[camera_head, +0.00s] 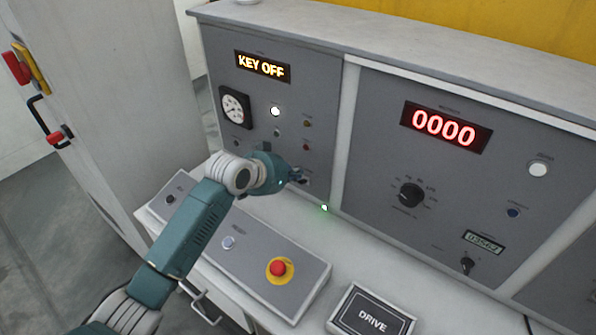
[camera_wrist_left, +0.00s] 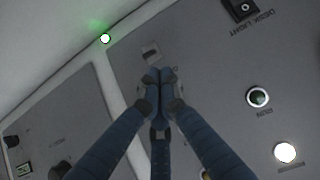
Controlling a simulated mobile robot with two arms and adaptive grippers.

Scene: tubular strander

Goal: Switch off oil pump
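My left gripper (camera_head: 298,175) is at the lower right of the left grey panel (camera_head: 225,60), close to its face. In the left wrist view its fingertips (camera_wrist_left: 159,76) are together, with nothing seen between them. A small light-and-dark switch (camera_wrist_left: 150,53) sits just beyond the fingertips; I cannot read its label or tell its position, or whether they touch. No label reading oil pump is legible in either view. The left panel has a yellow "KEY OFF" display (camera_head: 263,66), a gauge (camera_head: 236,107) and a lit white lamp (camera_head: 276,111). My right gripper is not in view.
A green lamp (camera_head: 324,208) glows on the ledge below the panels. The right panel has a red "0000" display (camera_head: 444,127) and a black rotary knob (camera_head: 410,194). A grey cabinet (camera_head: 110,90) stands left.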

